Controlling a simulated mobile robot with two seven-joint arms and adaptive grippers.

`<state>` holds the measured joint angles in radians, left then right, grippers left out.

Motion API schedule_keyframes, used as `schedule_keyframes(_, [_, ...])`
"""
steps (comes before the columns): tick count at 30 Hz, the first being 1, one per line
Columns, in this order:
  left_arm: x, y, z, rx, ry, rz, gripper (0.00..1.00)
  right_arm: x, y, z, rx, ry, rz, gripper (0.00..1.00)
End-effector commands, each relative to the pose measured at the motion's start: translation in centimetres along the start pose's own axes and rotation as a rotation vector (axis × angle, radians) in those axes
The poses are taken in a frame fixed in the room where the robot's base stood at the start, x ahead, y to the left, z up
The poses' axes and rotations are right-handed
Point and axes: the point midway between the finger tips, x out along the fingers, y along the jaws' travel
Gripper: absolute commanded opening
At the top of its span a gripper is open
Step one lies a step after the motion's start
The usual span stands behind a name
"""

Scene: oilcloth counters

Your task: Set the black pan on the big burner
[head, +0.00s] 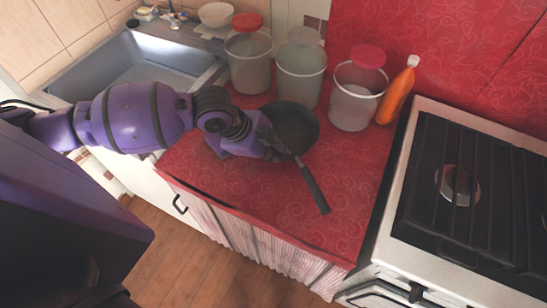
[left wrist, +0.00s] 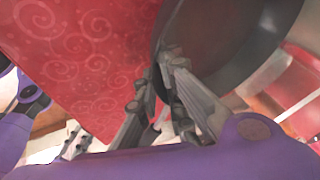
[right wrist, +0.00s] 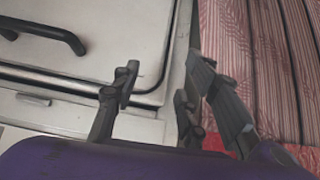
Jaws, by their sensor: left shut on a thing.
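The black pan (head: 295,122) is at the red counter, in front of the canisters, with its handle (head: 314,190) pointing toward the counter's front right. I cannot tell whether it rests on the cloth or is slightly raised. My left gripper (head: 273,142) is shut on the near left rim of the pan. The left wrist view shows its fingers (left wrist: 162,75) at the edge of the pan (left wrist: 225,45). A round burner (head: 458,186) shows under the grate of the stove at right; its size against others cannot be told. My right gripper (right wrist: 160,90) is open and empty, low by the cabinet fronts.
Three canisters (head: 302,75) and an orange bottle (head: 397,92) stand along the back of the counter. The sink (head: 75,75) is at left. The white stove edge (head: 388,215) borders the counter at right. The front right of the counter (head: 345,235) is clear.

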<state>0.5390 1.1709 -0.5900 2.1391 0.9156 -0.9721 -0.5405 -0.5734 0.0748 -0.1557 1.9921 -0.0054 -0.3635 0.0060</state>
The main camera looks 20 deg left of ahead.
Motion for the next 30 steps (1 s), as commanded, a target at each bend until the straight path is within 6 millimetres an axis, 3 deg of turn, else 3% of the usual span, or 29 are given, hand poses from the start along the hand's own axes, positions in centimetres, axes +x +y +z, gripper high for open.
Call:
schedule_keyframes(4, [0.8, -0.6, 0.2, 0.000, 0.004, -0.006, 0.00, 0.0, 0.1, 0.4, -0.003, -0.007, 0.000, 0.40])
schedule_keyframes(10, [3.0, 0.4, 1.2, 0.001, 0.004, -0.005, 0.00, 0.0, 0.1, 0.8, -0.005, -0.013, -0.001, 0.40])
schedule_keyframes(22, [3.4, 0.5, 1.3, 0.003, 0.004, -0.007, 0.00, 0.0, 0.0, 0.3, -0.005, -0.004, -0.002, 0.40])
schedule_keyframes(23, [3.5, 0.8, 1.5, 0.000, 0.000, -0.001, 0.09, 0.1, 0.0, 0.2, -0.005, -0.003, -0.002, 0.40])
schedule_keyframes(27, [3.5, 0.8, 1.5, 0.000, 0.000, -0.001, 0.27, 0.2, 0.0, 0.0, -0.006, 0.001, -0.003, 0.40])
schedule_keyframes(30, [3.5, 0.8, 1.5, 0.000, 0.000, -0.001, 0.27, 0.2, 0.0, -0.1, -0.006, 0.002, -0.003, 0.40])
